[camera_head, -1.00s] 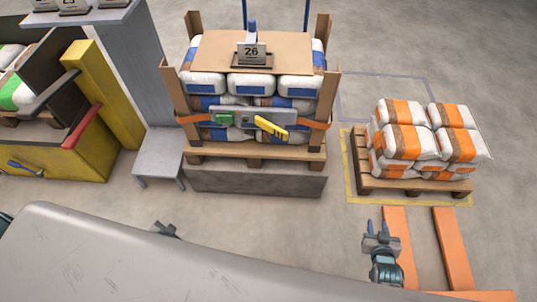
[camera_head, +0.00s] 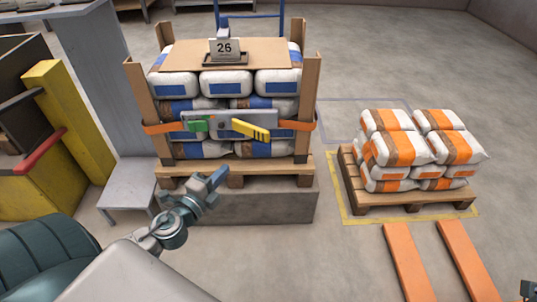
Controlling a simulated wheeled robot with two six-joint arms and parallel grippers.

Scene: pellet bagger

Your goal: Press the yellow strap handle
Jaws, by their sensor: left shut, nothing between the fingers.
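The yellow strap handle (camera_head: 251,130) slants down to the right on a grey metal bar (camera_head: 220,124) across the front of the bag stack. A green part (camera_head: 196,125) sits at the bar's left, and an orange strap (camera_head: 299,125) runs to both sides. My left gripper (camera_head: 217,177) is shut and empty. It appears below and left of the handle, apart from it, in front of the pallet. A small dark piece at the lower right edge (camera_head: 528,289) seems to be my right gripper; most of it is out of frame.
A number 26 sign (camera_head: 224,46) is on top. A grey step (camera_head: 128,188) and yellow frame (camera_head: 75,115) stand left. Orange-banded bags on a pallet (camera_head: 408,198) stand right.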

